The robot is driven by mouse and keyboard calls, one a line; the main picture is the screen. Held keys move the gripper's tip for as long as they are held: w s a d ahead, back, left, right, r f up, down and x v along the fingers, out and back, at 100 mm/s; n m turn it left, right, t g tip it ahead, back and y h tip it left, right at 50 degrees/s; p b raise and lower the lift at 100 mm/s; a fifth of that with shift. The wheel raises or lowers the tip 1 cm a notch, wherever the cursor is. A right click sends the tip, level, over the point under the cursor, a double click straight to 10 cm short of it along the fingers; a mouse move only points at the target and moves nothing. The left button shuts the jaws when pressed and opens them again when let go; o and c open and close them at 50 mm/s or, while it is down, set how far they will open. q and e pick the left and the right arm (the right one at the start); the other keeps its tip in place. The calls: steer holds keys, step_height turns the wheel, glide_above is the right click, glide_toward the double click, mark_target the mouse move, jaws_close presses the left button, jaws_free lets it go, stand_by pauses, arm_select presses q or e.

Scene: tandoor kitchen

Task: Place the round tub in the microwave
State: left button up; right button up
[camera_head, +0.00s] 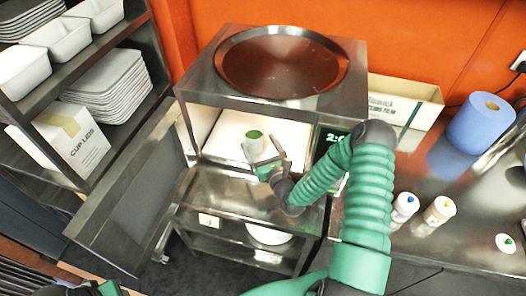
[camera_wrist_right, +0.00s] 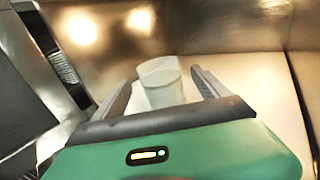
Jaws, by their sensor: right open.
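The round tub (camera_head: 254,146) is a small pale cup with a green top in the head view. It stands upright on the light floor inside the open microwave (camera_head: 213,85). In the right wrist view the tub (camera_wrist_right: 162,84) looks whitish and translucent and is between the two fingers. My right gripper (camera_head: 268,155) reaches into the microwave opening with its fingers spread, one on each side of the tub. The microwave door (camera_head: 130,190) is swung wide open to the left. My left gripper is out of view; only a small green part of mine shows at the bottom left edge.
A round dark tray (camera_head: 282,62) lies on top of the microwave. A shelf with white tubs (camera_head: 68,38) and a cup-lids box (camera_head: 72,140) stands left of the door. A blue roll (camera_head: 480,122) and bottles (camera_head: 404,206) are on the right counter.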

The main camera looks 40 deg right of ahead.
steer(key=s, duration=0.3)
steer(key=shift+s+a, duration=0.25)
steer(key=shift+a, duration=0.1)
steer(key=shift+s+a+r, duration=0.1)
steer(key=shift+s+a, duration=0.15)
steer(key=shift+s, duration=0.05)
steer(key=s+a+r+n+g+y, duration=0.2)
steer(key=s+a+n+g+y, duration=0.2)
steer(key=a+n+y, duration=0.65)
steer(key=s+a+r+n+g+y, duration=0.2)
steer(key=s+a+n+g+y, duration=0.3)
steer(key=a, duration=1)
steer(key=s+a+f+n+g+h, duration=0.2)
steer(key=s+f+n+g, duration=0.2)
steer(key=s+n+g, duration=0.65)
steer(key=s+d+f+n+t+h, duration=0.1)
steer(key=s+d+n+h, duration=0.3)
steer(key=d+n+h, duration=0.35)
steer(key=w+d+r+n+t+h, duration=0.2)
steer(key=w+d+r+n+t, duration=0.1)
steer(key=w+d+n, duration=0.2)
steer(key=shift+w+d+h, duration=0.2)
steer(key=shift+w+h, duration=0.1)
steer(key=shift+w, duration=0.15)
